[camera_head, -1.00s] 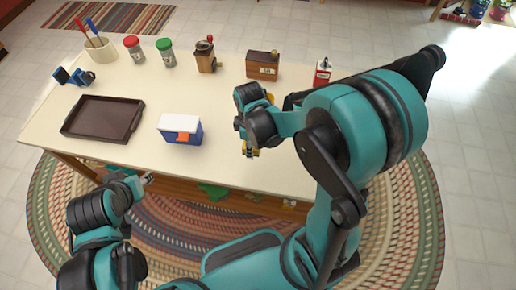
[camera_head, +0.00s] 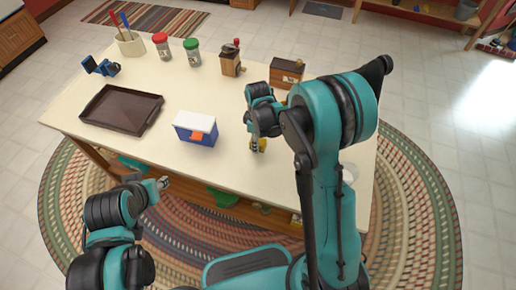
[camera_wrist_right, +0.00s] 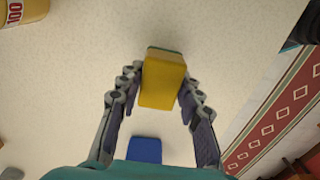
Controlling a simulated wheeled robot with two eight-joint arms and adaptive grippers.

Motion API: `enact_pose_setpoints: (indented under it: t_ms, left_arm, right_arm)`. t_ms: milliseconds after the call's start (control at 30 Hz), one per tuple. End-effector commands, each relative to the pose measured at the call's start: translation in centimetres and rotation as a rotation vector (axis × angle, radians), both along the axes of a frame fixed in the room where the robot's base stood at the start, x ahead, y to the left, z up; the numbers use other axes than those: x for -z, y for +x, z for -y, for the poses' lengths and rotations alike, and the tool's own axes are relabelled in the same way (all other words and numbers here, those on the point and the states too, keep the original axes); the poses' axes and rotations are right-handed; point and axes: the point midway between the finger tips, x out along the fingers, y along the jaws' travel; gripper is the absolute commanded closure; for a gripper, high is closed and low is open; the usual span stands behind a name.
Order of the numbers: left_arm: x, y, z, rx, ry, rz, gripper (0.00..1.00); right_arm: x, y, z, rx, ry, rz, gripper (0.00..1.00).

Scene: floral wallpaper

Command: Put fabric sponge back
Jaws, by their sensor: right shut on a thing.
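The yellow sponge (camera_wrist_right: 163,80) has a dark green edge and sits between the two fingers of my right gripper (camera_wrist_right: 160,98) in the right wrist view. The gripper is shut on it, over the cream table top (camera_head: 230,175). In the head view only a small yellow part of the sponge (camera_head: 262,145) shows; my right gripper (camera_head: 258,143) hides the rest. My left gripper (camera_head: 163,183) is low at the table's front edge, away from the sponge; its finger opening is too small to tell.
A blue box (camera_head: 196,130) with white top and orange front stands left of my right gripper. A dark brown tray (camera_head: 121,109) lies farther left. Shakers (camera_head: 192,52), a grinder (camera_head: 230,58) and a wooden box (camera_head: 286,72) line the back. The front middle is clear.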

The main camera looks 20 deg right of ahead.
Motion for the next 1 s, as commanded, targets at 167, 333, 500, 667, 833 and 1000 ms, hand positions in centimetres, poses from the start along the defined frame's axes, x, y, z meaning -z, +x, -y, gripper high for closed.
enact_pose_setpoints:
  t_ms: [167, 333, 500, 667, 833, 1000]
  left_arm:
    - [1.6, 0.0, 0.0, 0.000, 0.000, 0.000, 0.60]
    - [1.6, 0.0, 0.0, 0.000, 0.000, 0.000, 0.60]
    - [1.7, 0.0, 0.0, 0.000, 0.000, 0.000, 0.60]
    - [1.9, 0.0, 0.0, 0.000, 0.000, 0.000, 0.60]
    - [1.9, 0.0, 0.0, 0.000, 0.000, 0.000, 0.60]
    - [1.8, 0.0, 0.0, 0.000, 0.000, 0.000, 0.60]
  right_arm:
    - [3.1, 0.0, 0.0, 0.000, 0.000, 0.000, 0.96]
    - [3.5, -0.1, 0.0, 0.000, 0.000, 0.000, 0.96]
    - [3.5, -0.1, 0.0, 0.000, 0.000, 0.000, 0.96]
    - [3.8, -0.1, 0.0, 0.000, 0.000, 0.000, 0.52]
    - [3.7, -0.1, 0.0, 0.000, 0.000, 0.000, 0.44]
    - [3.7, -0.1, 0.0, 0.000, 0.000, 0.000, 0.44]
